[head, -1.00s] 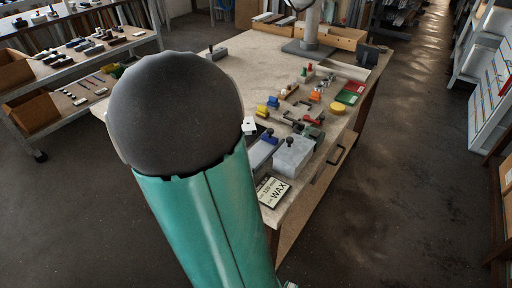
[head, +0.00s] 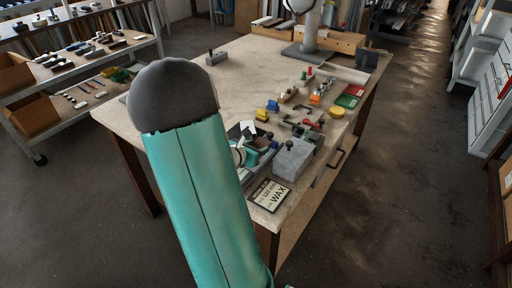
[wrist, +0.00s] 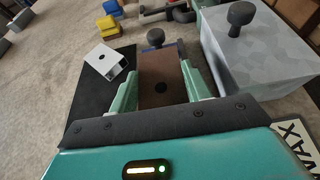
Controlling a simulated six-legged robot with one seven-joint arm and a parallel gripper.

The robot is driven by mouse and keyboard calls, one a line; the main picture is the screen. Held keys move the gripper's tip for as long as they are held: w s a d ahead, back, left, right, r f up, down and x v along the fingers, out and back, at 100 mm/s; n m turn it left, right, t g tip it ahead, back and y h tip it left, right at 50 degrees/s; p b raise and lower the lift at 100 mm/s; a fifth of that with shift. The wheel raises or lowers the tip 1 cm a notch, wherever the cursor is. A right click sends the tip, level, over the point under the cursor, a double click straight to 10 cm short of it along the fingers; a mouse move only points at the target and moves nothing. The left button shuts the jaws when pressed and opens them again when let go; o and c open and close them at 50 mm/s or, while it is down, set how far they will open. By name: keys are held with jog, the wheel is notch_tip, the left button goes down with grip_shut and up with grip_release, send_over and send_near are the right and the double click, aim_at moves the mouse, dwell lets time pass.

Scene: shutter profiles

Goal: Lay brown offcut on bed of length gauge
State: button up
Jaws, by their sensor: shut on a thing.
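The brown offcut (wrist: 158,82), a flat brown piece with a dark round hole, is between the green fingers of my gripper (wrist: 160,76) in the wrist view. The gripper is shut on it. In the head view my gripper (head: 247,155) is low over the near end of the bench, and my arm hides part of that area. A dark knob (wrist: 155,37) shows just beyond the offcut, probably on the length gauge; its bed is mostly hidden by the offcut and fingers. I cannot tell whether the offcut touches the bed.
A grey block with a dark knob (wrist: 255,48) stands close on the right. A small white profile piece (wrist: 104,59) lies on a black surface (wrist: 88,90) to the left. A WAX card (head: 269,194) lies at the near edge. Yellow, red and other small parts lie beyond.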

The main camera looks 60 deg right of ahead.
jog(key=shift+f, duration=0.25)
jog(key=shift+f, duration=0.3)
jog(key=o, duration=1)
jog(key=shift+r, duration=0.1)
jog(key=shift+r, duration=0.2)
jog(key=v, duration=1.2)
jog(key=shift+r, duration=0.3)
